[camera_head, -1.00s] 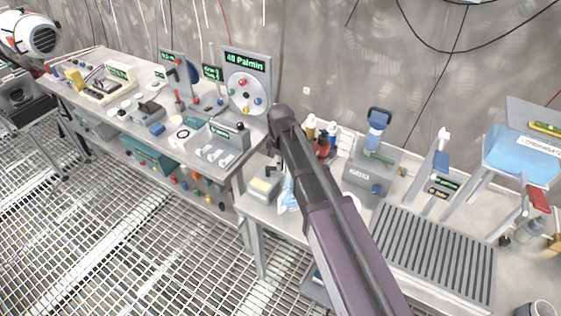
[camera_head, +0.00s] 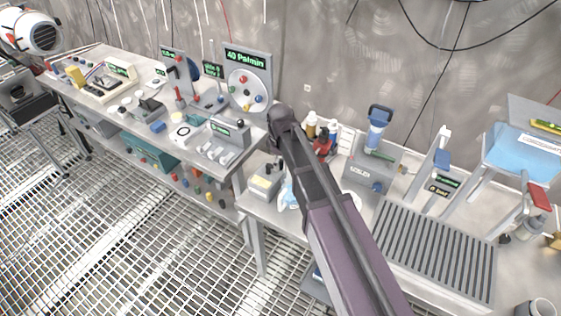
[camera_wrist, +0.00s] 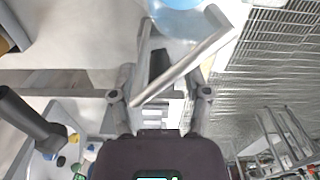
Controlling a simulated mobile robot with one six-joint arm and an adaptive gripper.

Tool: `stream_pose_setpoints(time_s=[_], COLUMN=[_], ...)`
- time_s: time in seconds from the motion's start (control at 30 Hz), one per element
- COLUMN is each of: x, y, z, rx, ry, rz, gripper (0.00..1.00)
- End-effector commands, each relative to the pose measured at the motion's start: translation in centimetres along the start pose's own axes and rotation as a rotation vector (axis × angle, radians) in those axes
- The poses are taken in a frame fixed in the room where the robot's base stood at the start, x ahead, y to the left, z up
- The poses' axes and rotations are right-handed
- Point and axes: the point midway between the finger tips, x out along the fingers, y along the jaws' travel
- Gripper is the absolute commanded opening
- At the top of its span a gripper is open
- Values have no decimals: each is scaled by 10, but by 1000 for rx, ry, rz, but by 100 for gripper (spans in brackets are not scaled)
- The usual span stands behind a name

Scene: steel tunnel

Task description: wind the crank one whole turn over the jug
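A light blue, see-through rounded vessel, which looks like the jug, shows at the top of the wrist view (camera_wrist: 183,18). A pale blue piece of it seems to show beside my arm in the head view (camera_head: 287,194). A slanted pale grey bar (camera_wrist: 190,68), perhaps the crank's arm, crosses in front of my gripper (camera_wrist: 163,70) in the wrist view. A short dark piece (camera_wrist: 159,62) stands between the fingers, perhaps the crank's handle. Whether the fingers touch it is unclear. In the head view my own arm hides the gripper and the crank.
A slatted grey tray (camera_head: 435,250) and a grey device with a blue top (camera_head: 373,165) stand to the right. A wheel panel with coloured knobs (camera_head: 247,85) stands on the left bench. Small bottles (camera_head: 325,135) stand just behind my arm. The grated floor is open in front.

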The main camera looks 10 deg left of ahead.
Motion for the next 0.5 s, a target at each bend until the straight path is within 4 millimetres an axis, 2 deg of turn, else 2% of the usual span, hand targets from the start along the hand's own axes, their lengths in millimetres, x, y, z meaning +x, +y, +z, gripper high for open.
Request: stream_pose_setpoints(time_s=[0.5], x=[0], y=[2], z=[-1], rx=[-42], ry=[0], rz=[1], gripper=[62])
